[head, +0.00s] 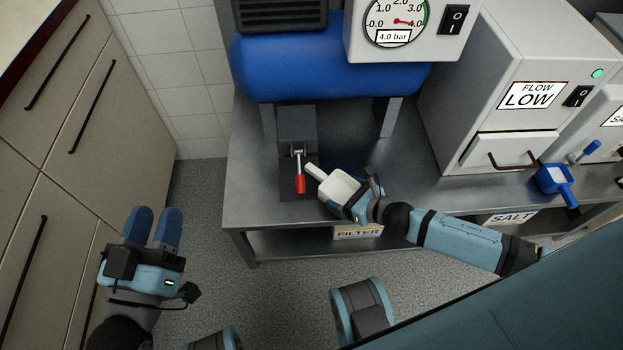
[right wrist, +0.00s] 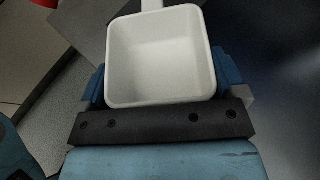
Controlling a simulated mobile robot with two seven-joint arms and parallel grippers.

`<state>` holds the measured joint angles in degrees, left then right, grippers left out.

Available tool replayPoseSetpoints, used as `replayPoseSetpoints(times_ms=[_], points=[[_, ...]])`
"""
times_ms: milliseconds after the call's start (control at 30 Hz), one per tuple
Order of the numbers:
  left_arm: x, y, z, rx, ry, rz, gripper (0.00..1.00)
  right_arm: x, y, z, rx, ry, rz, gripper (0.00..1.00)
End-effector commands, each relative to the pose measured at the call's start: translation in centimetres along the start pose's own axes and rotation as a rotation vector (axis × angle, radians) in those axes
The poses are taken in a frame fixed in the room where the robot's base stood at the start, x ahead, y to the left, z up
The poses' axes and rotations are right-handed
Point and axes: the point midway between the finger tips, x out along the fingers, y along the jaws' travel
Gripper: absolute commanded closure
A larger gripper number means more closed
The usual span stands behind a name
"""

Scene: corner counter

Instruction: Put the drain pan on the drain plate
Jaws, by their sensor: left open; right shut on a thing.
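The white drain pan (head: 341,187) is a small square tray with a short handle. My right gripper (head: 347,201) is shut on it, and the right wrist view shows the pan (right wrist: 160,55) upright and empty between the two blue fingers (right wrist: 160,78). The dark drain plate (head: 288,187) lies on the bench under the red-handled valve. The pan is just right of the plate, its handle pointing up-left toward it. I cannot tell whether the pan touches the bench. My left gripper (head: 153,224) is open and empty, over the floor at the left.
The red valve lever (head: 300,183) hangs close to the pan's handle. A blue tank (head: 320,75) stands behind on legs. A white FLOW box (head: 520,90) and a blue scoop (head: 556,181) are on the right. The steel bench (head: 255,180) is bare left of the plate.

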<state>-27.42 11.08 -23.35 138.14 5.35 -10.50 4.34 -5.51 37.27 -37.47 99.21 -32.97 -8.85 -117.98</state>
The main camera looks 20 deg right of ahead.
Motion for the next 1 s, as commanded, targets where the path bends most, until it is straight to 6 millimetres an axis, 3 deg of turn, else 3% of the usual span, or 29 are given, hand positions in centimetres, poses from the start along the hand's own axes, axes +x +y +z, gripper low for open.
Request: replayPoseSetpoints(times_ms=[200,400,567,800,1000], points=[[0.1,0.6,-0.8,-0.011,0.063,0.027,0.57,5.6,-0.1,2.2,-0.001,-0.004,0.0,0.41],[0.1,0.4,0.4,-0.016,0.02,0.028,0.57,9.1,0.0,3.7,0.0,-0.002,0.0,0.41],[0.1,0.4,1.0,-0.019,0.006,0.028,0.57,10.1,0.0,3.8,0.001,0.0,0.0,0.41],[0.0,-0.1,3.5,-0.017,-0.084,0.034,0.57,11.3,0.1,0.8,0.002,0.001,0.0,0.41],[0.0,-0.1,3.5,-0.019,-0.094,0.035,0.57,11.2,0.0,0.9,0.001,0.0,0.0,0.41]])
